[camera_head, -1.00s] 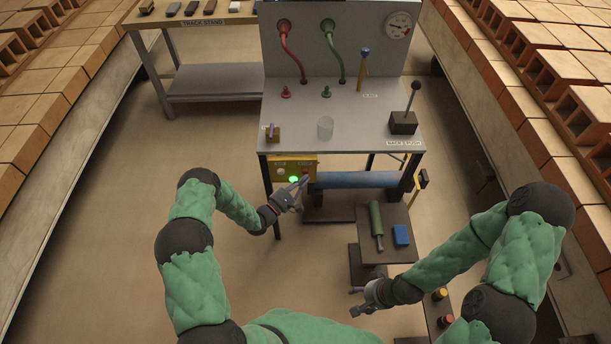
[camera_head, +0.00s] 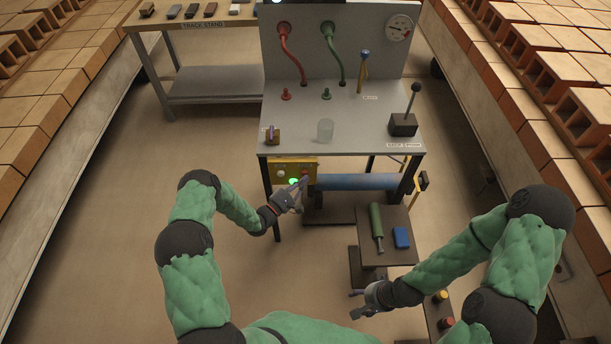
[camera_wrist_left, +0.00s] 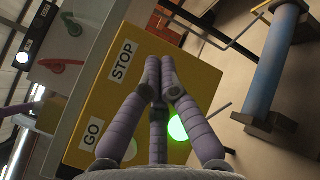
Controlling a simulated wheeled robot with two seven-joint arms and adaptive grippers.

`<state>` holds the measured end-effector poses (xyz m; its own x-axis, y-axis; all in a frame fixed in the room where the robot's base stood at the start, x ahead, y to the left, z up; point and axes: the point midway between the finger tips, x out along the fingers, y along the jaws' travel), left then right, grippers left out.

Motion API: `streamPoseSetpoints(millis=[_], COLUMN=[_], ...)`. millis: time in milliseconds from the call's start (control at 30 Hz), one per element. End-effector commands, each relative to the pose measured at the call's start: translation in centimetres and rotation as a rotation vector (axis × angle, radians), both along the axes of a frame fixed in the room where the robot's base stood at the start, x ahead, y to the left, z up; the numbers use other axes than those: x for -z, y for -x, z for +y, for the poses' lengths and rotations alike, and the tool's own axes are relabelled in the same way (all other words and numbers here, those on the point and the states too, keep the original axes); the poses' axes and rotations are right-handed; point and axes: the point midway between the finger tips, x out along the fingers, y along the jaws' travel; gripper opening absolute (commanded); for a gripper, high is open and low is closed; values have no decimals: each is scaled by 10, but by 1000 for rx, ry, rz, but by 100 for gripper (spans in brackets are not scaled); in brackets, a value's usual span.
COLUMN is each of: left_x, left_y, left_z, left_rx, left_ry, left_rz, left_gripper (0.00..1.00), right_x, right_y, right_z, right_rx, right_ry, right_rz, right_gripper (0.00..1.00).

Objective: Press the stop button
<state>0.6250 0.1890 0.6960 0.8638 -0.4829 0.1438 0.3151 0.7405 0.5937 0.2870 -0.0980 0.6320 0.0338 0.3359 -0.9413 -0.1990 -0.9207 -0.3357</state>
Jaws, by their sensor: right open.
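The yellow button box (camera_head: 283,164) hangs under the front left of the workbench. In the left wrist view, the box (camera_wrist_left: 105,110) carries a STOP label (camera_wrist_left: 122,60) and a GO label (camera_wrist_left: 92,133). A green lit button (camera_wrist_left: 177,128) glows beside my left fingers. My left gripper (camera_wrist_left: 163,77) has its fingers drawn together and empty, pointing at the box near the STOP label. The fingers cover the spot beside that label, so I cannot see the stop button there or tell contact. My right gripper (camera_head: 361,302) is open and empty, low at the right.
A blue roller (camera_head: 355,181) lies right of the box. A low stand (camera_head: 385,250) bears a green cylinder (camera_head: 376,225) and a blue block (camera_head: 401,237). Floor at the left is clear.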

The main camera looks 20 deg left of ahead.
Motion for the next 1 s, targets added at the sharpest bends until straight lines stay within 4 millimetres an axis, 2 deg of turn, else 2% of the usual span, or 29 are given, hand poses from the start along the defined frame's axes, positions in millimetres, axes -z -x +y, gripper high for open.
streamPoseSetpoints(millis=[467, 1000], left_x=[0, -1], left_y=[0, -9], left_z=[0, 3], left_rx=[0, -1], left_ry=[0, 0], left_rz=[0, -1], left_gripper=[0, 0], right_x=[0, 5], right_y=[0, 0], right_z=[0, 0], right_rx=[0, 0], right_ry=[0, 0], right_rz=[0, 0], right_gripper=[58, 58])
